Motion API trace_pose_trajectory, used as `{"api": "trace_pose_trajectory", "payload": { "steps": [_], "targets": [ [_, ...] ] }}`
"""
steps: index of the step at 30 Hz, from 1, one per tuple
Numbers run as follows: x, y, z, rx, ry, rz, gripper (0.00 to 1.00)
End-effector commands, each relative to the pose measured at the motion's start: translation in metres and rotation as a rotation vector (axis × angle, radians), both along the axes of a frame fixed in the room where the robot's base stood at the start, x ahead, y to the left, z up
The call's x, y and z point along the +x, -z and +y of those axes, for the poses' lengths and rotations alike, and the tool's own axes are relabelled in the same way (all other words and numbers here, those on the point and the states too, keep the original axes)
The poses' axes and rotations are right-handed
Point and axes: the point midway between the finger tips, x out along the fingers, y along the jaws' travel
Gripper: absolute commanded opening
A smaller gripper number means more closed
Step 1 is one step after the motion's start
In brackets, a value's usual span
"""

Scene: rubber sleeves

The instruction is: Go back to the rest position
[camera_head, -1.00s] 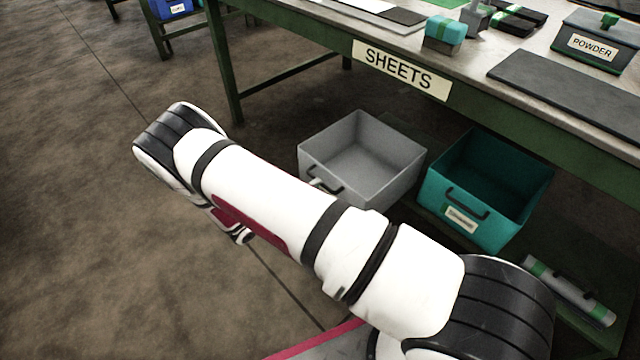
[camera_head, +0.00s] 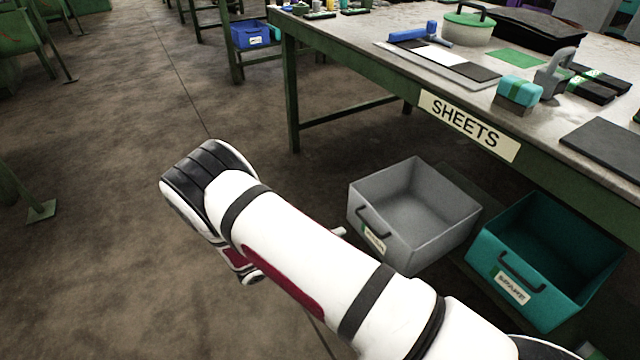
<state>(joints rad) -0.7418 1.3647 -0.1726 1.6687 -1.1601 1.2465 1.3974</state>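My white and black arm reaches from the bottom right toward the left middle of the head view, over the floor in front of the table. Its far end bends down behind the black-ribbed joint. The fingers of my gripper do not show, so I cannot see whether it holds anything. A small light-coloured tip shows past the arm near the grey bin, and I cannot tell what it is.
A worktable (camera_head: 357,62) labelled SHEETS (camera_head: 462,121) stands at the right, with blocks and sheets on it. Under it are a grey bin (camera_head: 452,240) and a teal bin (camera_head: 556,296), both empty-looking. A blue bin (camera_head: 250,36) stands behind.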

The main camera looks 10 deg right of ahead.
Motion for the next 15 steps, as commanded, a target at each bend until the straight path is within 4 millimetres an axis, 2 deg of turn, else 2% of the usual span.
{"api": "trace_pose_trajectory", "payload": {
  "steps": [5,8,11,15],
  "targets": [
    [0.0,-0.004,-0.001,0.003,0.007,0.0,0.18],
    [0.001,-0.02,-0.003,0.019,0.042,0.005,0.18],
    [0.0,-0.05,-0.009,0.053,0.108,0.015,0.18],
    [-0.009,-0.103,-0.022,0.121,0.222,0.045,0.18]
  ]
}}
